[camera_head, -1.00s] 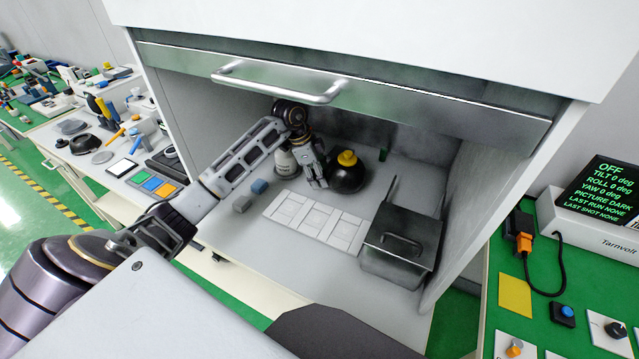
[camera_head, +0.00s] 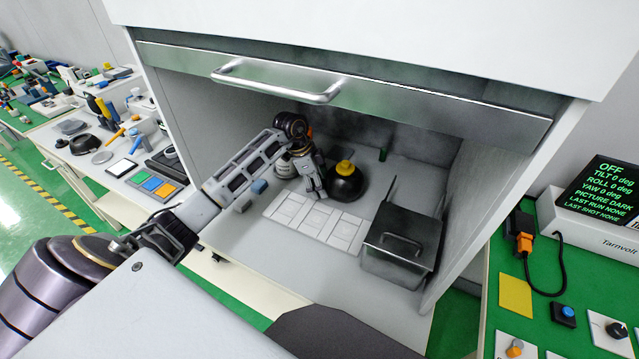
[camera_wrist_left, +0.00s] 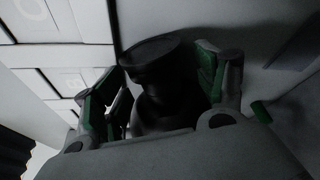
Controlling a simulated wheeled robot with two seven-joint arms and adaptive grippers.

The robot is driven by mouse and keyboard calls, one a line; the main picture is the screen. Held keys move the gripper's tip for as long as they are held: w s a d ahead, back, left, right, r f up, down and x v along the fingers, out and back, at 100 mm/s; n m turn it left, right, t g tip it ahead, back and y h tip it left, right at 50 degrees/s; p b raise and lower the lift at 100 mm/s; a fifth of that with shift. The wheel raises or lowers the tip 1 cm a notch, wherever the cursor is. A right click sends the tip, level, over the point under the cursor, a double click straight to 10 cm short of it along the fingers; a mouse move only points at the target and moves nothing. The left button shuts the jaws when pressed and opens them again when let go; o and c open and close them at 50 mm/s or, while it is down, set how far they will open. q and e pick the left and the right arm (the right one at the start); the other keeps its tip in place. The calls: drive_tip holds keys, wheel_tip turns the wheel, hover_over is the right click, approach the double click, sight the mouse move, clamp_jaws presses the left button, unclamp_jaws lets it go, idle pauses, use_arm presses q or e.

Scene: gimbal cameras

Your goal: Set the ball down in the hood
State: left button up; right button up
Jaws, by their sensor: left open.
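The ball (camera_head: 346,187) is black and round with a yellow cap, and it sits on the floor of the hood (camera_head: 290,260), behind the white tiled panel. My left gripper (camera_head: 320,188) is beside its left side in the head view. In the left wrist view the ball (camera_wrist_left: 165,118) is dark, with its cap standing between the two spread green-padded fingers of my left gripper (camera_wrist_left: 165,85). The fingers are open, with a gap visible beside the cap. The underside of the ball is hidden in the wrist view. My right gripper is not in view.
The raised sash with its bar handle (camera_head: 280,85) hangs above my arm. A grey lidded bin (camera_head: 400,245) stands at the right of the hood. A white tiled panel (camera_head: 315,220) lies in front. A blue block (camera_head: 259,186) and a white bottle (camera_head: 285,166) are at the left.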

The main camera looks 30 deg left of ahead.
use_arm(q)
drive_tip(key=shift+r, duration=0.1)
drive_tip(key=v, duration=1.2)
drive_tip(key=shift+p, duration=0.3)
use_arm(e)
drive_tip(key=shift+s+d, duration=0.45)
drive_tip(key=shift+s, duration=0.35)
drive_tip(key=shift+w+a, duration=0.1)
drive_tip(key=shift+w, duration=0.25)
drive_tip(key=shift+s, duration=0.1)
